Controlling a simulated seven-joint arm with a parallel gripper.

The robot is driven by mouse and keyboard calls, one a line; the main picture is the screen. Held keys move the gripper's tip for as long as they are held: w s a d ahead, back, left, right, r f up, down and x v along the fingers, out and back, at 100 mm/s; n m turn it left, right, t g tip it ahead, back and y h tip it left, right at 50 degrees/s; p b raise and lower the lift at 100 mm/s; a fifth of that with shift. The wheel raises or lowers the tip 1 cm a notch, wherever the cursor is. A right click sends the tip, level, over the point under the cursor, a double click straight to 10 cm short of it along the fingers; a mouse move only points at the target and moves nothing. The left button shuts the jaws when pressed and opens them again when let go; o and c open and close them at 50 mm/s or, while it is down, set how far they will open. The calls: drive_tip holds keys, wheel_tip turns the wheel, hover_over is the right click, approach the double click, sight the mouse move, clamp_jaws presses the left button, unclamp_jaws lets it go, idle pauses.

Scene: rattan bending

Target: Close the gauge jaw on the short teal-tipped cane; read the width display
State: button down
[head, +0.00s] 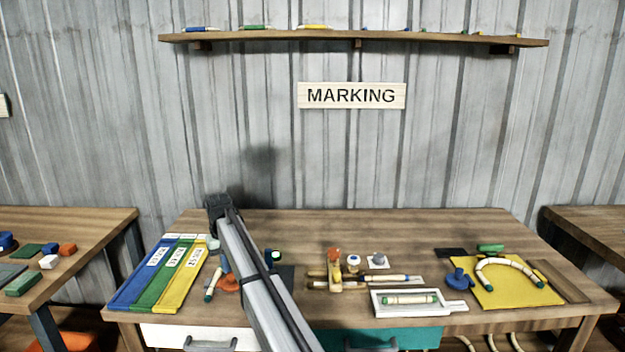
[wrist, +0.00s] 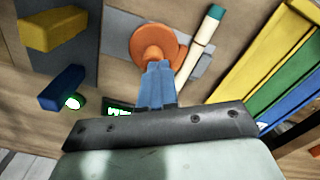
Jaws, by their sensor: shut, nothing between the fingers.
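The short cane (wrist: 198,50) is pale with a teal tip and lies on a grey strip beside an orange round piece (wrist: 152,45). In the head view the cane (head: 213,284) lies left of the orange piece (head: 227,286). My gripper (wrist: 157,68) has blue fingers shut together, empty, with their tips at the orange piece; I cannot tell whether they touch. In the head view it (head: 226,271) is partly behind my arm. A dark display with lit green marks (wrist: 118,109) is partly covered by my gripper's bar; its reading is not legible. Which part is the gauge jaw is unclear.
A yellow block (wrist: 53,28) and a blue block (wrist: 62,88) stand by a dark plate. Blue, green and yellow strips (head: 180,262) lie at the table's left. A wooden jig (head: 335,275), a white tray (head: 378,307) and a yellow mat (head: 505,292) are to the right.

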drive_tip(key=shift+r, duration=3.5)
